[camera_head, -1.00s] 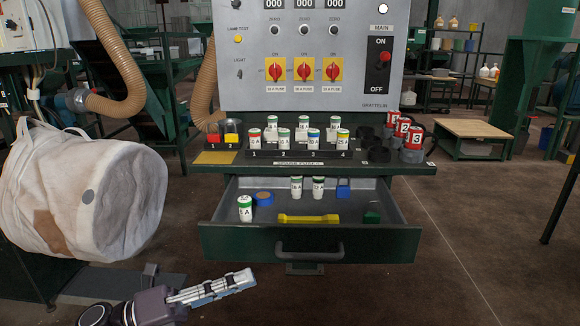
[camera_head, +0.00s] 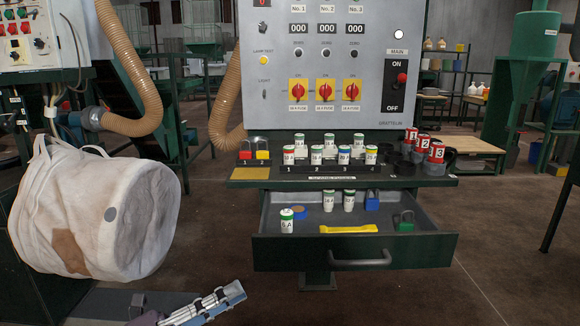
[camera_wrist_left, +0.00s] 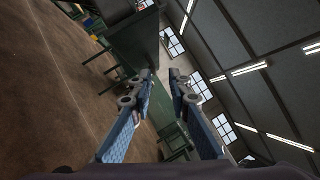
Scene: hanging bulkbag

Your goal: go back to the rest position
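My left gripper (camera_head: 238,290) is at the bottom edge of the head view, in front of and below the open drawer (camera_head: 352,252). In the left wrist view its two fingers (camera_wrist_left: 162,74) stand apart with nothing between them, so it is open and empty. It touches nothing that I can see. My right gripper is in neither view.
A white bulk bag (camera_head: 90,215) hangs at the left. The drawer holds a white-green fuse (camera_head: 287,220), a yellow handle-like piece (camera_head: 348,229) and padlocks. The control panel (camera_head: 320,65) stands above. Floor at the lower right is clear.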

